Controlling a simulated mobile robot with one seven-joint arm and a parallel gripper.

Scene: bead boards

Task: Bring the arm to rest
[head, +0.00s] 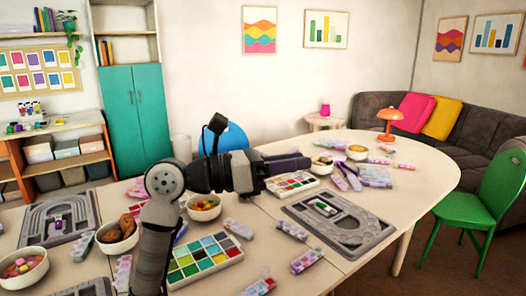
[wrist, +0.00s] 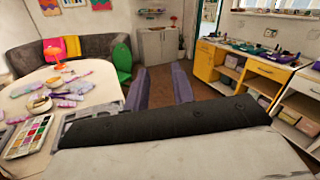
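My arm rises at the front of the table (head: 376,149) in the head view and bends to the right. My gripper (head: 306,161) points level to the right above the table, over the area of a paint tray (head: 291,184). In the wrist view the two purple-grey fingers of my gripper (wrist: 159,84) stand apart, with bare brown floor seen between them. Nothing is held. The head view shows the fingers side-on, so their gap is hidden there.
A grey bead board (head: 375,243) lies right of my arm, another (head: 28,232) at left. Bowls, bead packs and a larger paint tray (head: 205,262) crowd the table. A green chair (head: 495,190) stands at right. Yellow cabinets (wrist: 209,65) show in the wrist view.

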